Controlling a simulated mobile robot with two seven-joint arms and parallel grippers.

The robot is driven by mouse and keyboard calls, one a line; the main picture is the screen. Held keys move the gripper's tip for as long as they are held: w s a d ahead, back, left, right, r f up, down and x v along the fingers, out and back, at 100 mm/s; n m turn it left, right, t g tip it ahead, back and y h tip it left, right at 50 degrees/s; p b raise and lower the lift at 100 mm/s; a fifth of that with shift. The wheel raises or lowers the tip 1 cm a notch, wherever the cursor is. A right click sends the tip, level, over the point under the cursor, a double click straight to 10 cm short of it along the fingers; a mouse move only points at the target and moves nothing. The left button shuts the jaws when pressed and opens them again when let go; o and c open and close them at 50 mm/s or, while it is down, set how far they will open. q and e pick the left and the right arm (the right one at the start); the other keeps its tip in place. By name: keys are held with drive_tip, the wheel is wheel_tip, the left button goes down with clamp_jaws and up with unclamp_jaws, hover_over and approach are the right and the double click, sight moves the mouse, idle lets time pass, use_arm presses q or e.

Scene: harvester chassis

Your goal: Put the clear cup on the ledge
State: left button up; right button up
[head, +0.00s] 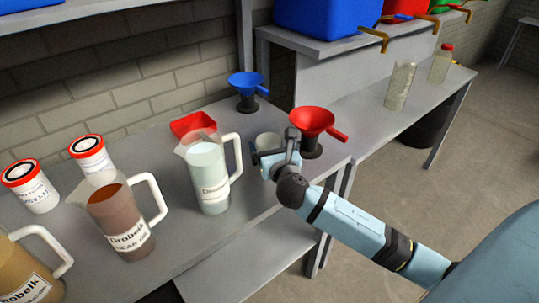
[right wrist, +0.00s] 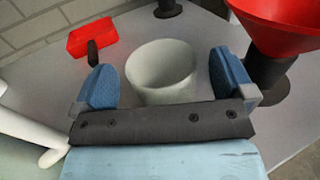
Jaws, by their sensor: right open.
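The clear cup (head: 267,142) looks whitish and stands upright on the grey table, largely behind my right gripper (head: 275,160) in the head view. In the right wrist view the cup (right wrist: 160,75) shows its open rim and sits between the two blue fingers of my right gripper (right wrist: 165,80). The fingers are open, with a gap visible on each side of the cup. A raised grey ledge (head: 335,45) runs along the wall at the upper right. My left gripper is not in view.
A red funnel (head: 312,122) stands close right of the cup, and a blue funnel (head: 248,84) behind it. A white-liquid pitcher (head: 208,175) is on the left, near a red scoop (head: 193,124). Blue and red containers (head: 405,8) occupy parts of the ledge.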

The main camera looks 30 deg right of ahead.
drive_tip(key=x, duration=0.2)
drive_tip(key=shift+w+d, duration=0.1)
drive_tip(key=shift+w, duration=0.15)
drive_tip(key=c, duration=1)
drive_tip(key=shift+r, duration=0.1)
drive_tip(key=shift+c, duration=0.2)
